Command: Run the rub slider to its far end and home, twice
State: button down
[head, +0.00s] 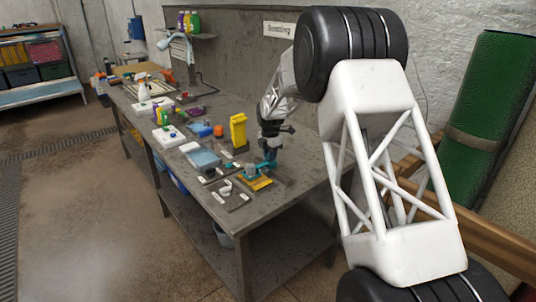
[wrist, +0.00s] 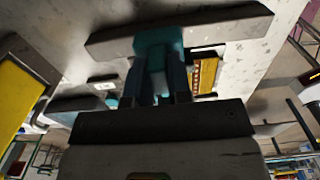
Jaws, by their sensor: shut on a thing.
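The rub slider shows in the head view as a small teal part (head: 262,167) on a low fixture with a yellow pad (head: 259,183), near the front end of the grey bench. My gripper (head: 268,158) reaches down onto it from above. In the wrist view, my gripper (wrist: 157,78) has its two dark fingers shut on the teal handle (wrist: 158,40), one on each side. A grey bar (wrist: 225,28) crosses behind the handle, and a yellow strip (wrist: 206,73) shows to its right. The slider's place along its travel cannot be told.
A tall yellow block (head: 238,130) stands just behind and left of the fixture. A blue-topped box (head: 204,158) and small grey plates (head: 231,194) lie to the left. Bottles and other items fill the bench (head: 290,190) farther back. Bare bench lies to the right.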

jog(key=s+d, duration=0.2)
jog(key=shift+s+d, duration=0.75)
jog(key=c, duration=1)
grip_release()
jog(key=shift+c, duration=0.2)
notch_tip(320, 180, up, 8)
jog(key=shift+f, duration=0.1)
